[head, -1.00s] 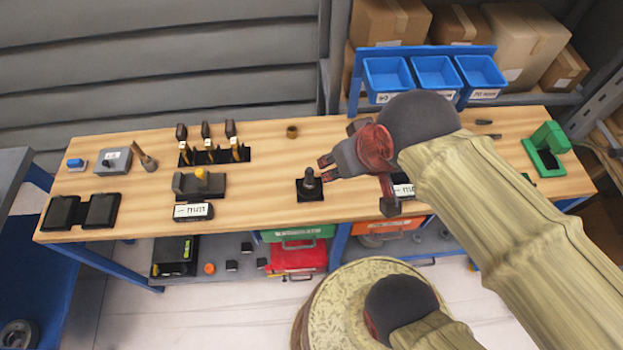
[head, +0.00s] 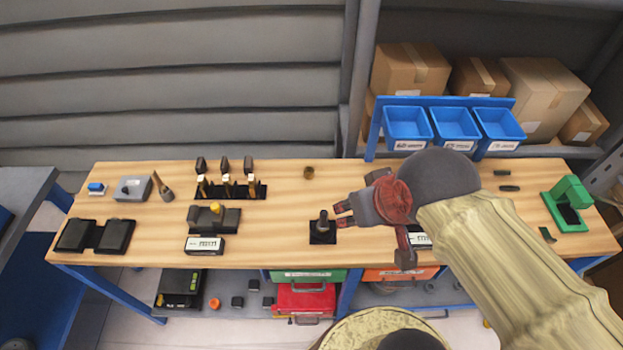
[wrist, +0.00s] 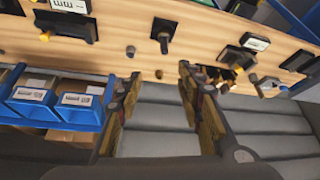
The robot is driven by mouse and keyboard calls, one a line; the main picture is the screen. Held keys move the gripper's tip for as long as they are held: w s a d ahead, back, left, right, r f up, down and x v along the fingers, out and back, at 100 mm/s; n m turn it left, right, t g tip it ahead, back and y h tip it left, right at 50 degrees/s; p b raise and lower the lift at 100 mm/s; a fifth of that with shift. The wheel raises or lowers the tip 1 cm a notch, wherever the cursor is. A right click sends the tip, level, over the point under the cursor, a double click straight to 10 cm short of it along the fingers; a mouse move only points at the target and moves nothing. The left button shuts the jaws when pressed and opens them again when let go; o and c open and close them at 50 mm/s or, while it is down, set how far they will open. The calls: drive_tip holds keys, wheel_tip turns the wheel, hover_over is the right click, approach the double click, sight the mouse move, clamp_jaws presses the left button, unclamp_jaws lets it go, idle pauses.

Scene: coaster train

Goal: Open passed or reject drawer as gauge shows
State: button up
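A green drawer (head: 309,275) and an orange drawer (head: 400,273) sit shut under the bench's front edge; their labels are too small to read. A gauge with a white display (head: 204,245) stands at the left of the bench, below a black fixture with a yellow knob (head: 217,208). A second display (head: 420,240) is partly hidden by my arm. I cannot read either display. My gripper (head: 343,214) is above the bench, beside a black post on a square base (head: 323,227). In the wrist view my gripper (wrist: 160,72) is open and empty.
Blue bins (head: 455,125) stand at the back right. A green fixture (head: 568,205) is at the right end, and a rack of upright tools (head: 227,188) at back left. A red case (head: 305,299) lies on the lower shelf. A round patterned surface (head: 370,332) is at the bottom.

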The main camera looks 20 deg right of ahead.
drive_tip(key=shift+c, duration=1.2)
